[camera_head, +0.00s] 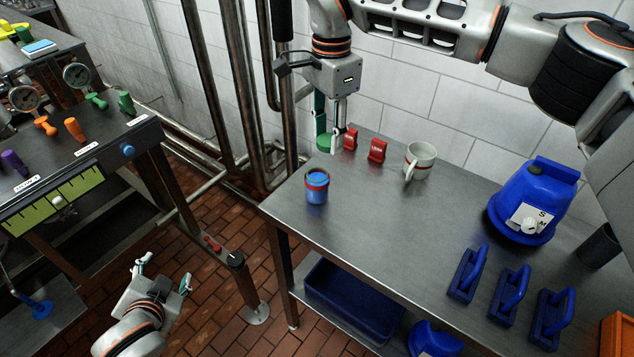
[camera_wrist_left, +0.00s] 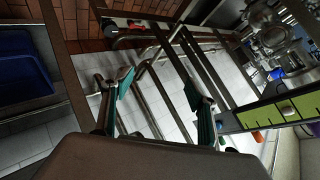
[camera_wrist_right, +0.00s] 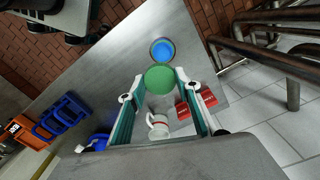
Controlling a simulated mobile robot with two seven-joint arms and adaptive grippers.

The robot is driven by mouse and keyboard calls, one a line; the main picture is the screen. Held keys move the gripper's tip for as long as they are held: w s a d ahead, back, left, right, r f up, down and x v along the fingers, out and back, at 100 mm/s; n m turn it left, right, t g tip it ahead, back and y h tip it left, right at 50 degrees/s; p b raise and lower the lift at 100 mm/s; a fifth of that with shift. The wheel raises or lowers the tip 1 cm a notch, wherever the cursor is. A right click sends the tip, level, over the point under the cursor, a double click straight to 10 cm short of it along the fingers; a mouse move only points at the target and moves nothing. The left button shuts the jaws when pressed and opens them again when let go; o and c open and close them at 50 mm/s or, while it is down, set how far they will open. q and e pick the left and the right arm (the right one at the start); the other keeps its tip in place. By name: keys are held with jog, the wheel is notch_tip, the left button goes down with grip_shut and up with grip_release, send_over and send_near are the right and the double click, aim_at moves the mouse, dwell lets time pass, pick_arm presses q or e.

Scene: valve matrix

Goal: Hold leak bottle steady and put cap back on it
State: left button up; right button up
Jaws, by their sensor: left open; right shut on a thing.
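A round blue container (camera_head: 316,187) with a red band, which looks like the leak bottle, stands upright near the left end of the metal table (camera_head: 370,215). Its top shows bright blue in the right wrist view (camera_wrist_right: 162,49). My right gripper (camera_head: 331,139) is shut on a green round piece (camera_wrist_right: 159,79), which looks like the cap. It is behind the container in the head view and apart from it. My left gripper (camera_head: 164,271) is open and empty, low in front of the table's left end. The container does not show clearly in the left wrist view.
Two red blocks (camera_head: 377,150) and a white mug (camera_head: 419,161) stand behind the container. A blue machine (camera_head: 534,205) and several blue handled tools (camera_head: 467,274) are at the right. A blue bin (camera_head: 350,300) sits below. A gauge bench (camera_head: 120,145) is at the left.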

jog(key=shift+a+r+m, duration=0.2)
jog(key=shift+a+m, duration=0.4)
jog(key=shift+a, duration=0.45)
pick_arm(q)
jog(key=w+d+r+n+t+h, duration=0.1)
jog(key=w+d+r+t+h, duration=0.4)
jog(key=w+d+r+t, duration=0.6)
pick_arm(e)
jog(key=shift+s+a, duration=0.1)
pick_arm(q)
jog(key=m+g+h, duration=0.6)
jog(key=g+h, duration=0.4)
jog(key=h, duration=0.3)
send_near(308, 190)
jog(key=shift+w+d, duration=0.2)
jog(key=shift+d, duration=0.15)
jog(key=shift+r, duration=0.1)
jog(key=shift+d, duration=0.1)
jog(key=x, duration=1.2)
jog(key=shift+w, duration=0.1)
jog(key=shift+c, duration=0.3)
